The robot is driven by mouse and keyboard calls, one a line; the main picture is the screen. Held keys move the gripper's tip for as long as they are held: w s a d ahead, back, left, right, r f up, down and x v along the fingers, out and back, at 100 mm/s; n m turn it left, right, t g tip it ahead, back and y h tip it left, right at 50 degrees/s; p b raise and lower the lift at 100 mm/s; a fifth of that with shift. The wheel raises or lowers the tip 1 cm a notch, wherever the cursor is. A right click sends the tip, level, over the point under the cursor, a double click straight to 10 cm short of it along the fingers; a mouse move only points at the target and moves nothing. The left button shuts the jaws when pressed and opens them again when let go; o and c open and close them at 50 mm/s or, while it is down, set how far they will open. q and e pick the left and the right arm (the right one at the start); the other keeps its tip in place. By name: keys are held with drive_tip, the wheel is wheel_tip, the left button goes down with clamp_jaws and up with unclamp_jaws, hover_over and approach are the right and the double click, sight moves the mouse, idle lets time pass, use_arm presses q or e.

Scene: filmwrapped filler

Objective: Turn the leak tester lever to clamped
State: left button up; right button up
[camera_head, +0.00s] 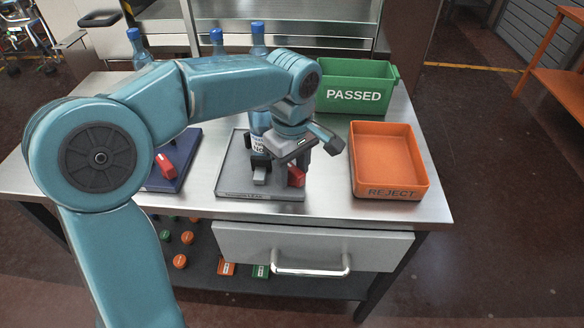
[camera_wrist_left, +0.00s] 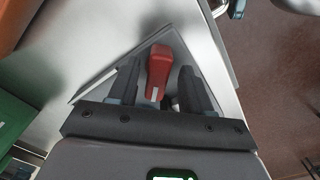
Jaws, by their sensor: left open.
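The leak tester (camera_head: 233,183) is a grey flat base with a partly legible label on its front edge, on the steel table. Its red lever (camera_head: 297,177) is partly hidden behind my left gripper (camera_head: 281,170) in the head view. In the left wrist view the red lever (camera_wrist_left: 158,70) stands between the two fingers of my left gripper (camera_wrist_left: 157,68), with a gap visible on either side. The gripper is open around it. A bottle (camera_head: 260,122) stands at the tester, largely hidden by my left arm. My right gripper is not in view.
A blue base with another red lever (camera_head: 165,164) sits left of the tester. A green PASSED bin (camera_head: 355,95) and an orange REJECT tray (camera_head: 391,192) stand to the right. Blue-capped bottles (camera_head: 217,42) stand behind my arm. A drawer (camera_head: 310,246) is below the tabletop.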

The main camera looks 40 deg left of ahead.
use_arm(q)
drive_tip(key=shift+w, duration=0.1)
drive_tip(key=shift+w+f, duration=0.1)
drive_tip(key=shift+c, duration=0.7)
clamp_jaws()
